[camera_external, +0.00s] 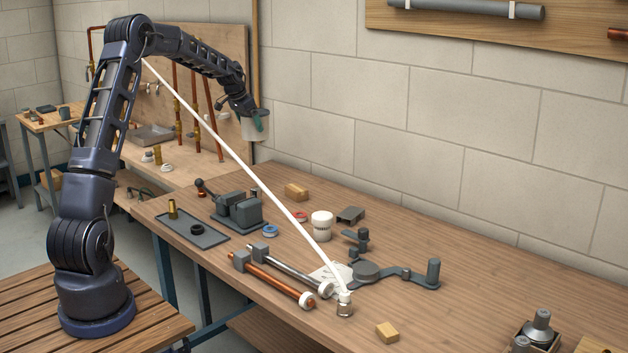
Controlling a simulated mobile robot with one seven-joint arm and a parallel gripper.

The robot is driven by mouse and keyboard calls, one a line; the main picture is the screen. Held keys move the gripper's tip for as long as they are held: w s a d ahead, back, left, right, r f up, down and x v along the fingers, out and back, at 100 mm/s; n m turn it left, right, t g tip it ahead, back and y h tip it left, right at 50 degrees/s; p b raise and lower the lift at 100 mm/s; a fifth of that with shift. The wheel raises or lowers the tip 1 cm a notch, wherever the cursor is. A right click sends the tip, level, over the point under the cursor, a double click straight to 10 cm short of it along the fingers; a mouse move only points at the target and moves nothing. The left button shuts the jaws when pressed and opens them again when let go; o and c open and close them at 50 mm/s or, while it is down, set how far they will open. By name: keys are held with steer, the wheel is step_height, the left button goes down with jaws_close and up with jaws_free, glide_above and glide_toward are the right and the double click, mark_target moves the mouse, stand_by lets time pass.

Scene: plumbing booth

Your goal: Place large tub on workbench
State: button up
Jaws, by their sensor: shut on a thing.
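My gripper (255,121) is at the end of the raised arm, high above the back left part of the workbench (470,260). It is shut on a pale grey-white tub (249,132), which hangs in the air in front of the wall, clear of the bench top. Green fingertips show against the tub, and part of its upper side is hidden by the gripper. Another white tub (321,226) with a lid stands upright on the workbench, behind the pipes.
A dark vise (240,209), a grey tray (195,236), a copper pipe (275,280), a grey bending tool (400,274) and wood blocks (387,333) occupy the bench. A long white tube (230,160) slants across the view. The bench's right middle is clear.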

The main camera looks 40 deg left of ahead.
steer(key=w+d+m+g+h, duration=0.1)
steer(key=w+d+m, duration=0.15)
steer(key=d, duration=1.85)
steer(key=w+d+m+h, duration=0.15)
steer(key=d+m, duration=0.25)
steer(key=d, duration=1.7)
steer(key=s+d+m+g+h, duration=0.15)
steer(key=s+d, duration=0.25)
steer(key=d, duration=0.9)
steer(key=s+d+m, duration=0.3)
steer(key=s+d, duration=0.1)
steer(key=d, duration=0.9)
steer(key=s+d+m+g, duration=0.2)
steer(key=s+d+m, duration=0.4)
steer(key=s+d, duration=2.35)
steer(key=f, duration=0.6)
steer(key=w+d+f, duration=0.1)
steer(key=f, duration=1.2)
steer(key=shift+w+d+f, duration=0.15)
steer(key=shift+w+f, duration=0.1)
steer(key=shift+f, duration=0.1)
steer(key=shift+f, duration=0.1)
